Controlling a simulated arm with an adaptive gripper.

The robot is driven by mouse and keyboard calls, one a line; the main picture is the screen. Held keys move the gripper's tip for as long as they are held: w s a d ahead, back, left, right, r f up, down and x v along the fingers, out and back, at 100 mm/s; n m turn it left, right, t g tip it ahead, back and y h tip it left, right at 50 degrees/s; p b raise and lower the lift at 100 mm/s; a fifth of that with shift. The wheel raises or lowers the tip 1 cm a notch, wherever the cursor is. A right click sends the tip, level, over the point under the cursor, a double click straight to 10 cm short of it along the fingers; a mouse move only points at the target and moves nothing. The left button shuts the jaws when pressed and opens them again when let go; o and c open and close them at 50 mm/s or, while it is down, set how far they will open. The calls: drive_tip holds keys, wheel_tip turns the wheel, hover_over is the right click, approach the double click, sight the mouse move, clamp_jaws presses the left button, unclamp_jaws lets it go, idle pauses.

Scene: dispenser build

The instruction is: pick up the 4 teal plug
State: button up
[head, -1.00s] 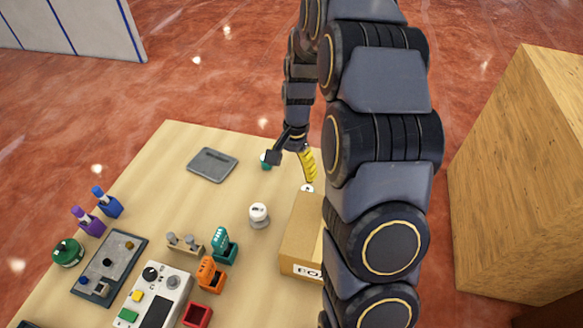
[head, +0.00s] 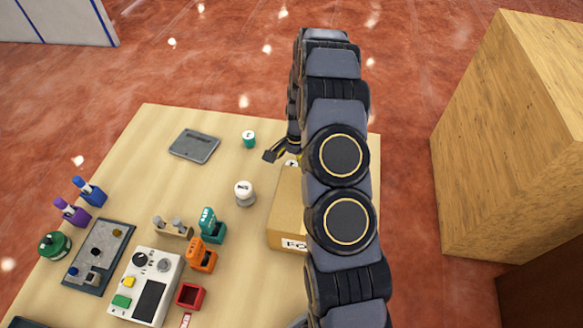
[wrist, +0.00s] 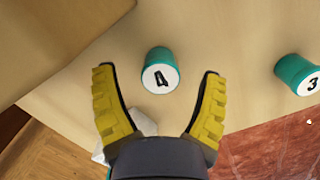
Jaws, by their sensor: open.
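The teal plug with a white top marked 4 (wrist: 160,70) stands on the table in the wrist view. My gripper (wrist: 160,73) is open, with its yellow-padded fingers apart on either side of the plug's position in that view. I see no contact between them. In the head view my gripper (head: 276,153) is by the far end of the cardboard box, mostly edge-on. A white top (head: 291,163) shows just below it, partly hidden by my arm. A second teal plug, marked 3 (wrist: 298,74), stands to the right in the wrist view.
The cardboard box (head: 286,215) is close to my gripper and also fills the upper left of the wrist view (wrist: 50,35). In the head view, a teal-sided plug (head: 249,140), a grey tray (head: 194,146) and a white knob (head: 245,192) stand left of my arm.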

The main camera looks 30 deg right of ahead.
drive_tip(key=shift+f, duration=0.65)
drive_tip(key=c, duration=1.2)
drive_tip(key=shift+r, duration=0.15)
